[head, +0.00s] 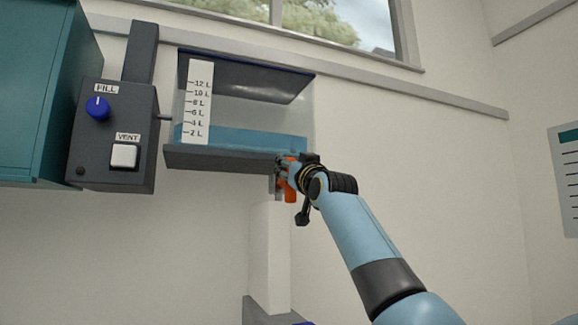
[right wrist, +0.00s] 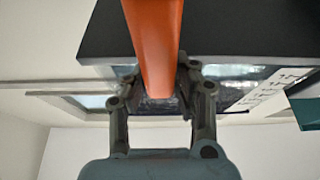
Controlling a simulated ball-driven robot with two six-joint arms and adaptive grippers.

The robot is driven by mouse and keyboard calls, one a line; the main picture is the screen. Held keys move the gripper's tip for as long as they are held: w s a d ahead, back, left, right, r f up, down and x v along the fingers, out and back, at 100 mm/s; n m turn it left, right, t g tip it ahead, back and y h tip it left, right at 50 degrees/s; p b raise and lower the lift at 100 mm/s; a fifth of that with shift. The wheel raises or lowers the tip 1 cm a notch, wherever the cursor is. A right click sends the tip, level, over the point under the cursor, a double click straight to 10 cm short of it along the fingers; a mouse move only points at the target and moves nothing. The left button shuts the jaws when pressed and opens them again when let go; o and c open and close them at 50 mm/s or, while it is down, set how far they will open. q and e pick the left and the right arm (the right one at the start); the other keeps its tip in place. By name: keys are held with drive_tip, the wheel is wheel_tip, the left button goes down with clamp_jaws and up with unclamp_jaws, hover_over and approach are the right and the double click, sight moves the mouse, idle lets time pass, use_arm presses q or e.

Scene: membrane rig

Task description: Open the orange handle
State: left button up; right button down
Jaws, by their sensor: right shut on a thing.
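The orange handle (head: 291,190) hangs under the right end of the clear water tank (head: 245,115), largely covered by my right gripper. In the right wrist view the orange handle (right wrist: 153,40) runs down between the two fingers. My right gripper (head: 285,170) is shut on the handle; its fingers (right wrist: 158,85) also show in the right wrist view. The tank holds shallow blue water, around the 2 L to 4 L marks on its white scale (head: 198,103). My left gripper is not in view.
A dark control box (head: 115,160) with a blue FILL knob (head: 97,107) and a white VENT button (head: 124,156) is left of the tank. A teal cabinet (head: 40,90) stands at the far left. A pale column (head: 268,245) is below the tank.

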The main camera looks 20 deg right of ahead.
drive_tip(key=c, duration=1.1)
unclamp_jaws()
drive_tip(key=shift+w+f, duration=0.1)
drive_tip(key=shift+f, duration=0.2)
drive_tip(key=shift+c, duration=0.2)
drive_tip(key=shift+o, duration=0.5)
drive_tip(key=shift+r, duration=0.15)
drive_tip(key=v, duration=1.2)
